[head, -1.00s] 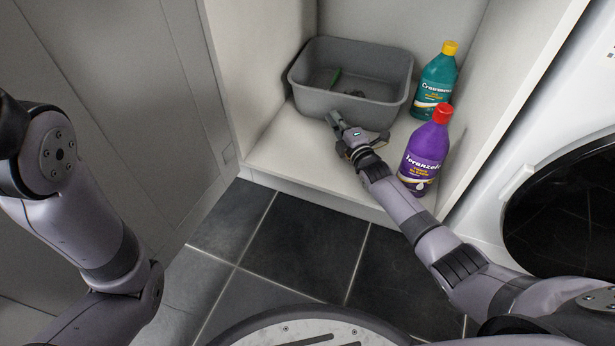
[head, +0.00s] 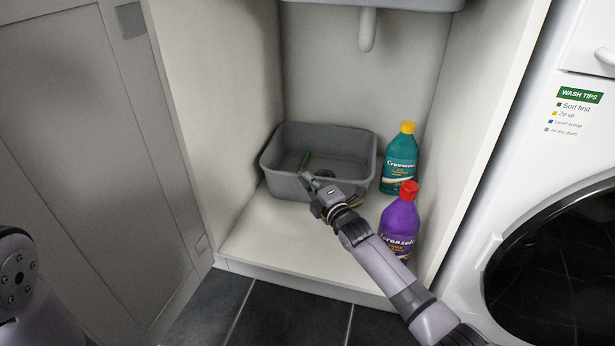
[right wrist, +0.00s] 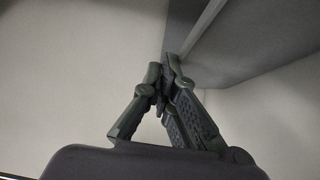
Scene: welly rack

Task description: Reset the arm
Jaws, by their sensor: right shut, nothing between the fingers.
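My right gripper (head: 312,183) is inside the open cabinet, in front of the grey basin, shut and empty. Its closed fingers (right wrist: 163,75) also show in the right wrist view, with nothing between them. Whether it touches the basin's front wall I cannot tell. My left arm shows only at the lower left edge of the head view; its gripper is out of the picture.
A sink pipe (head: 367,30) hangs above. A washing machine (head: 510,200) stands right of the cabinet.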

